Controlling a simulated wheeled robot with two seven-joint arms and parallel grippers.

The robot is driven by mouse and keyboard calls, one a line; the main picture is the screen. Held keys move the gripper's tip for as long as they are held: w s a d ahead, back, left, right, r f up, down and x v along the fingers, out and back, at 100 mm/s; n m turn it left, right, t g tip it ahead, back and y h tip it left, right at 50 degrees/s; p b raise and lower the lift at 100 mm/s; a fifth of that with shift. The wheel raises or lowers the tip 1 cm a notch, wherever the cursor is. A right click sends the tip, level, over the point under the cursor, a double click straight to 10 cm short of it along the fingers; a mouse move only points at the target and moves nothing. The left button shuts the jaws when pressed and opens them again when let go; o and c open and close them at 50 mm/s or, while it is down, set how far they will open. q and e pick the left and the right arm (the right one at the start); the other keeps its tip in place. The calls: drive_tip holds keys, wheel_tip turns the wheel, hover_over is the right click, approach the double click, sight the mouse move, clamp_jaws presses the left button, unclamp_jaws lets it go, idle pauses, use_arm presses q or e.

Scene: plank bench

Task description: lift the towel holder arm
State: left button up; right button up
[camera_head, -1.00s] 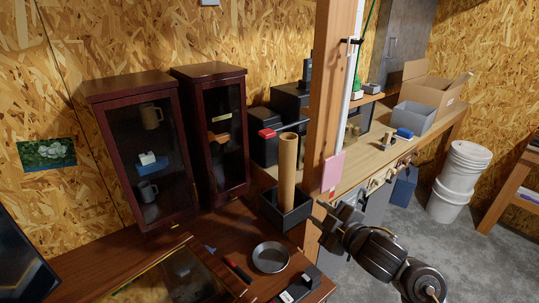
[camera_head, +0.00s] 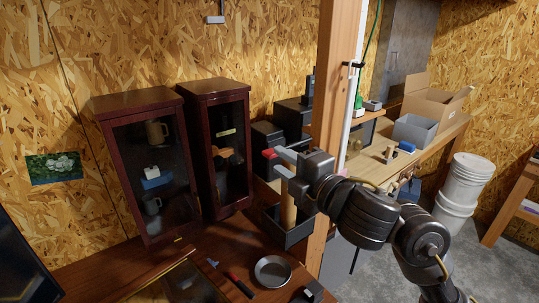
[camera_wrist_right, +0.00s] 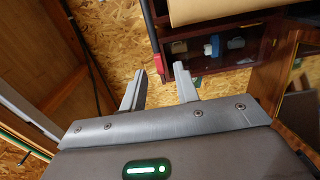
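A small grey bracket (camera_head: 215,18) with a short bar is fixed high on the chipboard wall in the head view; I cannot tell for sure whether it is the towel holder arm. My right gripper (camera_head: 281,162) is raised in front of the black boxes, fingers pointing left, well below and to the right of the bracket. It is open, with a clear gap between its fingers in the right wrist view (camera_wrist_right: 160,72), and holds nothing. My left gripper is not in view.
A cardboard tube (camera_head: 288,209) stands in a black bin (camera_head: 299,235), partly behind my right gripper. Two dark glass-fronted cabinets (camera_head: 137,101) stand at the left. A wooden post (camera_head: 327,100) rises beside my right arm. A metal bowl (camera_head: 272,271) lies on the bench.

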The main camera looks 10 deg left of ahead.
sight(274, 156)
drive_tip(key=shift+x, duration=2.6)
clamp_jaws()
